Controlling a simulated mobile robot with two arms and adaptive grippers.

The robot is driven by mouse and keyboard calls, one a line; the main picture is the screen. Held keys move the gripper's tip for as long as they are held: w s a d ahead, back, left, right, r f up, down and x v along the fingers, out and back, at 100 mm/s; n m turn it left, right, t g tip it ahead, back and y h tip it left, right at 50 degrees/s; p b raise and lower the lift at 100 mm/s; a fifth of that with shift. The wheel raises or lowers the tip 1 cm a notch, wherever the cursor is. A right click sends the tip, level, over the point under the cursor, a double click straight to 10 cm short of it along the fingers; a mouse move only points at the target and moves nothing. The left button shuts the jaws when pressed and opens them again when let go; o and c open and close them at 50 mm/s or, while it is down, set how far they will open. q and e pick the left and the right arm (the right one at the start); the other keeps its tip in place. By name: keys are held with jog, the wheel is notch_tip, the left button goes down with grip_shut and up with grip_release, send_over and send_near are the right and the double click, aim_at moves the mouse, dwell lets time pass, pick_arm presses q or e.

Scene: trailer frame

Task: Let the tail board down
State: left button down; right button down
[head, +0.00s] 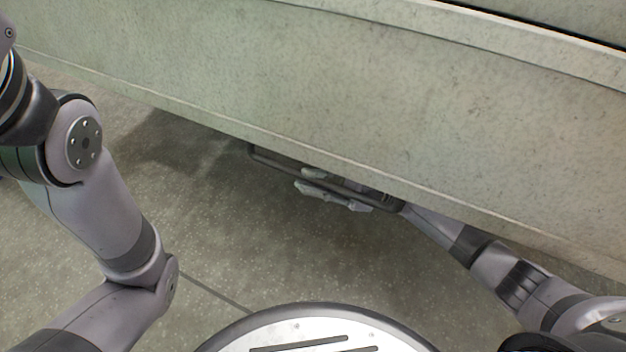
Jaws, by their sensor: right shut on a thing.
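The tail board (330,100) is a wide, pale grey-green speckled panel across the upper part of the head view. A dark bar handle (268,156) shows below its lower edge. My right gripper (325,188) is under that edge, with its fingers around the handle bar and shut on it. Part of the right gripper and wrist is hidden behind the panel. My left arm comes in at the left, bent, and its gripper is out of the picture.
The speckled grey floor (250,240) is clear between my base and the panel. A dark seam (215,290) runs across it. The panel's top ledge (480,38) crosses the upper right, with a dark gap above it.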

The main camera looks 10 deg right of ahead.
jog(key=shift+s+f, duration=0.3)
jog(key=shift+f, duration=0.15)
jog(key=c, duration=1.8)
grip_release()
jog(key=shift+o, duration=1.2)
jog(key=shift+w+r, duration=0.1)
jog(key=shift+r, duration=0.05)
jog(key=v, duration=1.2)
jog(key=shift+d+f, duration=0.15)
jog(key=shift+f, duration=0.05)
jog(key=shift+r, duration=0.1)
